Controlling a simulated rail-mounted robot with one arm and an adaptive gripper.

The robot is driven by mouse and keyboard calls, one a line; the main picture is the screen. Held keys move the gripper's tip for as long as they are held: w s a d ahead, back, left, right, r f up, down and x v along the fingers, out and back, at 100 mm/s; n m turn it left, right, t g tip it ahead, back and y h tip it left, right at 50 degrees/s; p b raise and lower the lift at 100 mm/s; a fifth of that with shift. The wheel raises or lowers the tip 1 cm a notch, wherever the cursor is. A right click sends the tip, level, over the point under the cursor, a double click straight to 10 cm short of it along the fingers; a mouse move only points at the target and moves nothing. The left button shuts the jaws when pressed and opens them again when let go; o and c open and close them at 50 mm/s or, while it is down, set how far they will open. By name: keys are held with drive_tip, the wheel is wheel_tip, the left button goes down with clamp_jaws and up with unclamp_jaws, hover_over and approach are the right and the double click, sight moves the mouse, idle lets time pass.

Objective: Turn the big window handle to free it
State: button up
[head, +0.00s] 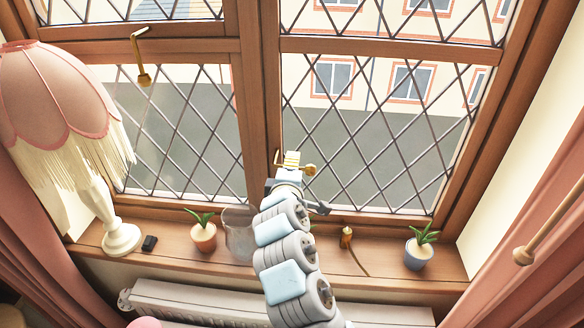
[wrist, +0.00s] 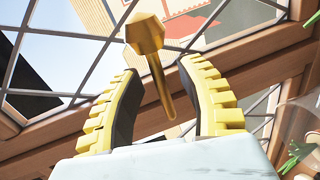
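The big window handle (head: 311,170) is brass with a faceted knob, on the middle frame of the big window (head: 375,140). In the wrist view its knob and slim shaft (wrist: 157,72) show between the yellow-padded fingers of my gripper (wrist: 160,66). The fingers are apart, with a visible gap on each side of the shaft, so my gripper is open around it. In the head view my gripper (head: 291,160) is at the handle and hides part of it and its mount.
Another brass handle (head: 143,62) hangs at the upper left window. The sill (head: 180,262) bears a fringed lamp (head: 121,238), a potted plant (head: 204,236), a clear glass vessel (head: 238,240) left of my arm, a small brass item (head: 346,238) and a blue-grey pot (head: 417,256).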

drive_tip(key=shift+s, duration=0.1)
drive_tip(key=s+r, duration=0.1)
drive_tip(key=s, duration=0.6)
drive_tip(key=shift+r, duration=0.2)
idle(0.4)
idle(0.4)
